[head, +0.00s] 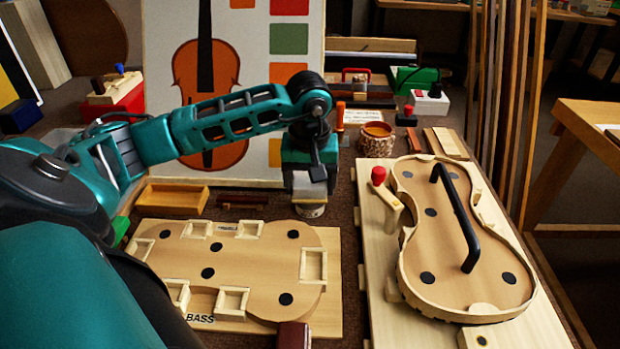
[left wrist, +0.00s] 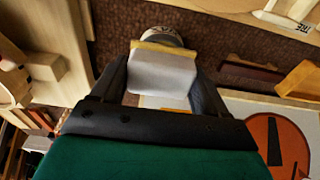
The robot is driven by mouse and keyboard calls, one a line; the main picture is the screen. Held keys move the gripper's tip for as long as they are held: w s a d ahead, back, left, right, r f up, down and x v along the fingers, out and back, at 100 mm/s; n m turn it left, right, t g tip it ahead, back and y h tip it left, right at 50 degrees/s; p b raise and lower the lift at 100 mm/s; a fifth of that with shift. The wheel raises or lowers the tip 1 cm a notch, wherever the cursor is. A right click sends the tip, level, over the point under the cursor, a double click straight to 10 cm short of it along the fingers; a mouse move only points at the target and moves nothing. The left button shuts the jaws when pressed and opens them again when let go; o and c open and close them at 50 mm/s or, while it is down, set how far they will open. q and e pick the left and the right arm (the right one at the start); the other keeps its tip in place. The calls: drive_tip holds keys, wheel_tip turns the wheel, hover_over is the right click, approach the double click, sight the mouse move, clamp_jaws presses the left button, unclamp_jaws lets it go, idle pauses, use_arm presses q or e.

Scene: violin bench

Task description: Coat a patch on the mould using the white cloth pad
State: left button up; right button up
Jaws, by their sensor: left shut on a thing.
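My left gripper (head: 310,182) points down near the middle of the head view, shut on the white cloth pad (head: 308,190). In the left wrist view the pad (left wrist: 163,75) sits between the two dark fingers, with a yellowish strip along its far edge. Just below the pad is a small pale round pot (head: 311,211); I cannot tell whether they touch. The mould, a flat violin-shaped wooden plate (head: 245,268) with dark round spots and small wooden blocks, lies on a board marked BASS, in front of and left of the pot. My right gripper is not in view.
At right, a violin-shaped frame (head: 402,262) with a black handle (head: 457,220) stands on a pale board, beside a red-knobbed clamp (head: 379,177). A yellow tray (head: 172,198) lies left of the pot. A round container with orange contents (head: 376,143) stands behind.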

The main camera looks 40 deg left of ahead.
use_arm(q)
drive_tip(key=shift+r+p, duration=2.45)
drive_tip(key=shift+r, duration=1.05)
